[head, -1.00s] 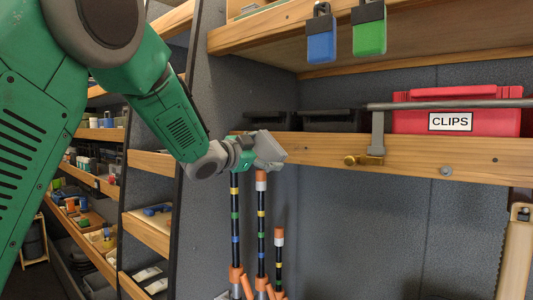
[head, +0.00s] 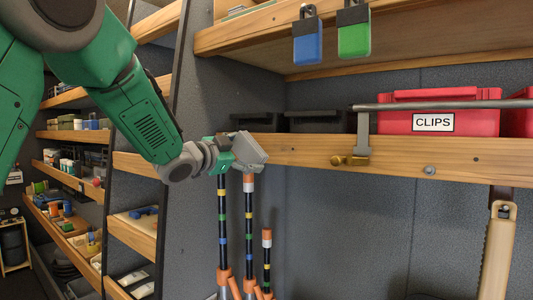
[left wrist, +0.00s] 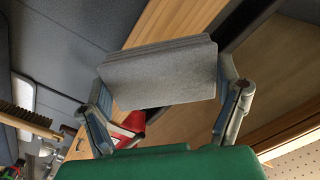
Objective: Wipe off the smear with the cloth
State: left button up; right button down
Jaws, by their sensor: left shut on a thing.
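My left gripper (head: 238,156) is in front of the wooden shelf edge, near its left end, in the head view. It is shut on a grey folded cloth (head: 251,151). In the left wrist view the cloth (left wrist: 160,76) spans the gap between the two fingers and looks like a flat layered pad. I cannot tell whether the cloth touches the shelf edge. I cannot make out a smear in either view. My right gripper is not in view.
A red CLIPS box (head: 438,122) and dark trays (head: 314,122) stand on the shelf (head: 400,157). A grey rail (head: 445,104) runs in front. Blue (head: 307,42) and green (head: 354,36) padlocks hang above. Striped poles (head: 249,228) stand below the gripper.

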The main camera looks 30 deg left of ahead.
aim_at(295, 150)
pick_arm(q)
jog(key=shift+w+d+p, duration=0.2)
jog(key=shift+w+p, duration=0.75)
jog(key=shift+w, duration=2.55)
jog(key=shift+w+d+p, duration=0.1)
jog(key=shift+w+p, duration=0.25)
jog(key=shift+w, duration=0.55)
jog(key=shift+s+d+f+b, duration=0.1)
jog(key=shift+d+b, duration=0.25)
jog(key=shift+d, duration=0.4)
jog(key=shift+s+d+b, duration=0.15)
jog(key=shift+d+b, duration=0.25)
jog(key=shift+d, duration=0.7)
jog(key=shift+d+b, duration=0.6)
jog(key=shift+d, duration=1.6)
jog(key=shift+a+r, duration=0.15)
jog(key=shift+r, duration=0.05)
